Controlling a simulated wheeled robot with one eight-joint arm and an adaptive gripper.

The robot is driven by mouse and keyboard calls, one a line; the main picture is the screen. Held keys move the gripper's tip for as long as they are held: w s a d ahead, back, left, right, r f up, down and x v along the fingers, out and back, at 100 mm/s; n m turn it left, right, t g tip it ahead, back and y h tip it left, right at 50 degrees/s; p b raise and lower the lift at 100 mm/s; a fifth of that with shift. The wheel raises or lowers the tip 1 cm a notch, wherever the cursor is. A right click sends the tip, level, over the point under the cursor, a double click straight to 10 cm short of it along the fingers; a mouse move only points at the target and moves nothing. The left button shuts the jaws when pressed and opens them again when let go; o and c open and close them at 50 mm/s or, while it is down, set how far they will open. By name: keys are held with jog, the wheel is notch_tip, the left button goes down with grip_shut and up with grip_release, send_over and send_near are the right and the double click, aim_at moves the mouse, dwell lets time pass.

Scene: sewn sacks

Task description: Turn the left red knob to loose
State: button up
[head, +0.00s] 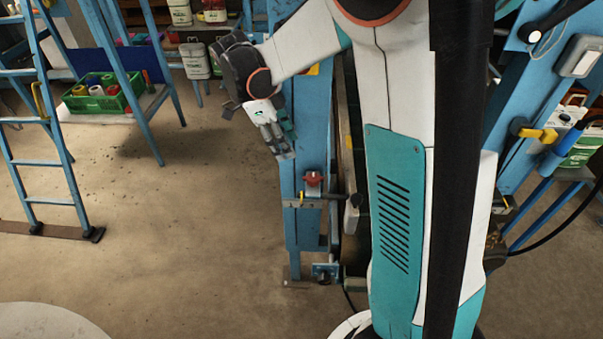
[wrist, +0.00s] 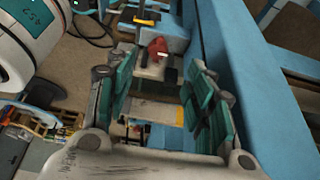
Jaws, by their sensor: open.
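A red knob (head: 313,178) sits on a light mount on the blue upright post (head: 308,118), left of my column in the head view. It also shows in the wrist view (wrist: 157,50), beyond my fingertips and between them. My gripper (head: 283,146) is above and to the left of the knob in the head view, pointing down, apart from it. In the wrist view the teal-padded fingers (wrist: 160,90) are spread with nothing held between them. The knob's setting marks are too small to read.
A black-handled lever (head: 325,196) with a yellow piece is just below the knob. A blue ladder (head: 35,130) and a green crate (head: 103,96) on a table stand at left. The floor (head: 180,210) between is clear.

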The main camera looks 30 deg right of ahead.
aim_at(305, 177)
jog(key=b+x, duration=0.4)
jog(key=x, duration=0.8)
jog(key=shift+f, duration=0.3)
jog(key=c, duration=1.1)
